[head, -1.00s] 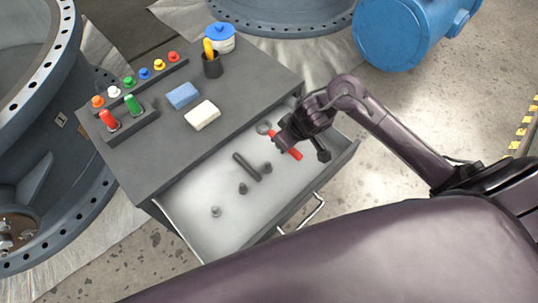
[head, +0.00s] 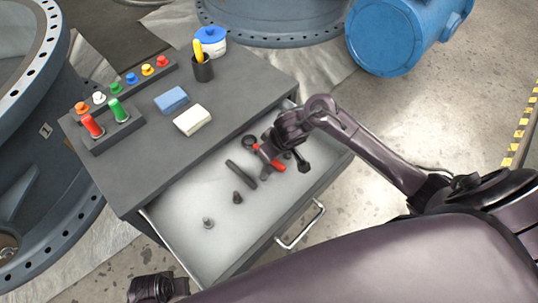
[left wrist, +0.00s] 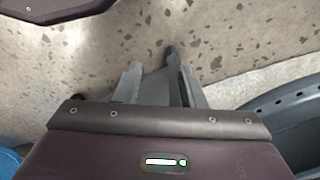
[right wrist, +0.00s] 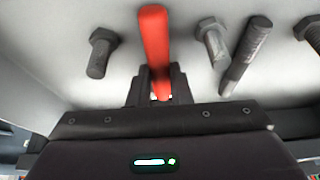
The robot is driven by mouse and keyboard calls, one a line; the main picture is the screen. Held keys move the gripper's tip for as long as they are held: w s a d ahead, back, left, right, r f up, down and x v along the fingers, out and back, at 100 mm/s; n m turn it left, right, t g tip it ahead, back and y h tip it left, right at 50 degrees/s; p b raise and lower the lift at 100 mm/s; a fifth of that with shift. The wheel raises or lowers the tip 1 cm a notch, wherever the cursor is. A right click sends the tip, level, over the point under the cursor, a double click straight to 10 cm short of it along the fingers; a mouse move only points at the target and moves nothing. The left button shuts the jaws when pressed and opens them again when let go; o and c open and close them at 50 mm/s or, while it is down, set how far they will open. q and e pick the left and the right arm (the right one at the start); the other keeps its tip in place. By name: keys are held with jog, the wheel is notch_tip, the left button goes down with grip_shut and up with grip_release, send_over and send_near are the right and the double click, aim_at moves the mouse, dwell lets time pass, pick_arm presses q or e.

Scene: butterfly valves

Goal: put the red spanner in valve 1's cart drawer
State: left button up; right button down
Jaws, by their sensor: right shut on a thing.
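The red spanner (head: 278,166) is in the open cart drawer (head: 185,216), partly hidden by my right gripper. Its dark ring end (head: 249,142) shows at the far side of the gripper. In the right wrist view the red handle (right wrist: 154,40) stands between the jaws. My right gripper (head: 268,155) is shut on it, low inside the drawer; I cannot tell whether the spanner touches the drawer floor. My left gripper (left wrist: 155,75) is open and empty over the floor; a part of it (head: 152,288) shows at the bottom left of the head view.
The drawer also holds a dark rod (head: 241,173) and several bolts (head: 208,222). The cart top (head: 235,95) carries a button panel (head: 120,95), a blue sponge (head: 171,99), a white block (head: 192,120), a cup (head: 202,68) and a blue-lidded pot (head: 211,40). Large valves stand around.

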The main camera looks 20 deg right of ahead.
jog(key=shift+s+f, duration=0.1)
jog(key=shift+f, duration=0.1)
pick_arm(q)
jog(key=shift+d+r, duration=0.1)
jog(key=shift+r, duration=0.45)
pick_arm(e)
jog(key=shift+f, duration=0.2)
pick_arm(q)
jog(key=shift+r, duration=0.15)
pick_arm(e)
jog(key=c, duration=1.3)
grip_release()
